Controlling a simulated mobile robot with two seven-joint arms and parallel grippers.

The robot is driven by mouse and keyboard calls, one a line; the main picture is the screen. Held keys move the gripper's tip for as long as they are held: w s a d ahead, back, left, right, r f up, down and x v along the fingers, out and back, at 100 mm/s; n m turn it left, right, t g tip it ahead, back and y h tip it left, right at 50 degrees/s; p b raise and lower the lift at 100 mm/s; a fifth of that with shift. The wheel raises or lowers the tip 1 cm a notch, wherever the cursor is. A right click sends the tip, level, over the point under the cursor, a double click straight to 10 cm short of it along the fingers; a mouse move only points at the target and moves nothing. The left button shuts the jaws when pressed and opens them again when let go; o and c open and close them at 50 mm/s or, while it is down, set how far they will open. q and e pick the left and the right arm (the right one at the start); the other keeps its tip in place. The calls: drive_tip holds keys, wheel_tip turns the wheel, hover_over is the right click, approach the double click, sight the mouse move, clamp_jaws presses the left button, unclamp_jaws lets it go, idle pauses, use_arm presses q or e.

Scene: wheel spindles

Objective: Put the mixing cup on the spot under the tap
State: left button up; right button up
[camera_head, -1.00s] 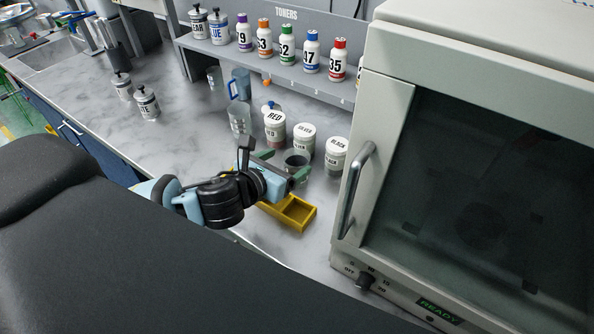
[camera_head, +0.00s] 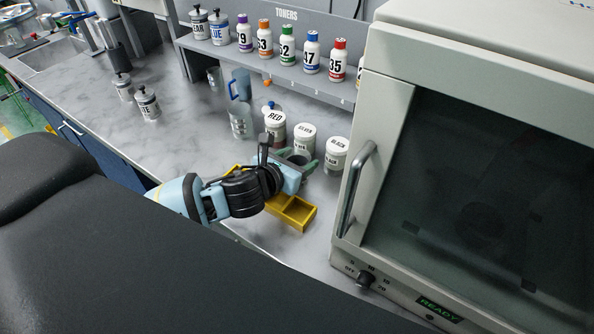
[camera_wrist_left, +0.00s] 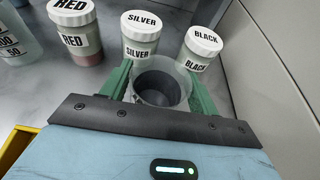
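A clear mixing cup (camera_head: 298,159) with a dark inside stands upright on the grey worktop, in front of the silver and black jars. It also shows in the left wrist view (camera_wrist_left: 160,86). My left gripper (camera_head: 298,164) is at the cup, with one green finger on each side of it. In the left wrist view the fingers (camera_wrist_left: 160,92) flank the cup and look open, with narrow gaps beside its wall. The far finger partly hides the cup in the head view. I cannot clearly make out the tap or the spot under it. My right gripper is not in view.
Jars labelled red (camera_head: 275,127), silver (camera_head: 303,142) and black (camera_head: 337,156) stand close behind the cup. A yellow tray (camera_head: 308,222) lies beneath my left wrist. A large oven-like cabinet (camera_head: 390,120) closes off the right.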

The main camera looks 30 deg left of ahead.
use_arm(q)
drive_tip(key=c, duration=0.7)
wheel_tip(320, 180, up, 10)
